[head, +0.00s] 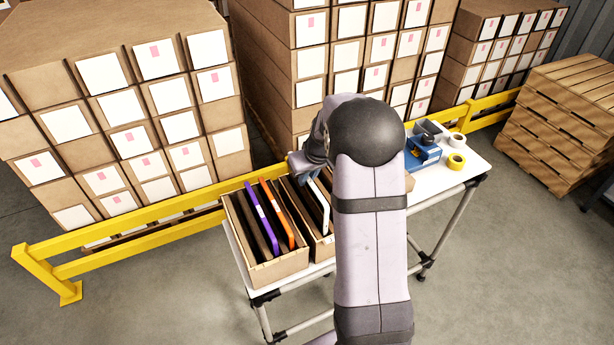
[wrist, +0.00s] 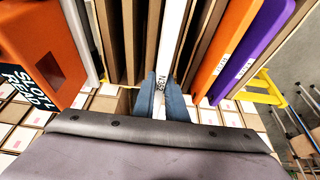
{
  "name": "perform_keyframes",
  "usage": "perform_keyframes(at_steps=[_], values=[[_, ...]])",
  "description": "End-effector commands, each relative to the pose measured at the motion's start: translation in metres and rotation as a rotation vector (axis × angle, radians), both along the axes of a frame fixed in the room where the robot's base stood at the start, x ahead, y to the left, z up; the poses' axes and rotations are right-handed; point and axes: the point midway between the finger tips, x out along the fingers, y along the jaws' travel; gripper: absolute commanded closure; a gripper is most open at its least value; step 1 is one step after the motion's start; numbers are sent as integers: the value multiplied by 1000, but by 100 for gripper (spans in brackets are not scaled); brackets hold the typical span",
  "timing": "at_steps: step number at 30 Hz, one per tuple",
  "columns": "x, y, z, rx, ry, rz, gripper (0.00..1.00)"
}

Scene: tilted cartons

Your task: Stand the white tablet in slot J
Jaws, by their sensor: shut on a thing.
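The white tablet (wrist: 174,45) runs upward from between my gripper's blue fingers (wrist: 160,104) in the wrist view. My gripper is shut on its near edge, where a small printed label shows. In the head view the white tablet (head: 320,205) stands on edge, leaning a little, at the right-hand carton (head: 318,250) among brown dividers. My arm hides that carton's right part and most of the gripper. I cannot tell how deep the tablet sits or which slot is J; no slot letter is readable.
A purple tablet (head: 261,217) and an orange tablet (head: 277,214) lean in the left carton (head: 279,267). An orange block (wrist: 35,50) with a partly cut label is left in the wrist view. A blue box (head: 422,152) and tape rolls (head: 456,161) stand on the table's right.

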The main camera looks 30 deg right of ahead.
Motion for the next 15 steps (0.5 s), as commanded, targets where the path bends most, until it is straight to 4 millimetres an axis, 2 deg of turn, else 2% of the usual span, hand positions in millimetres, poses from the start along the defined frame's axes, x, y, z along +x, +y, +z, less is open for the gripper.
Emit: perform_keyframes(at_steps=[15], values=[[1,0,-33,-2,-4,-1,100]])
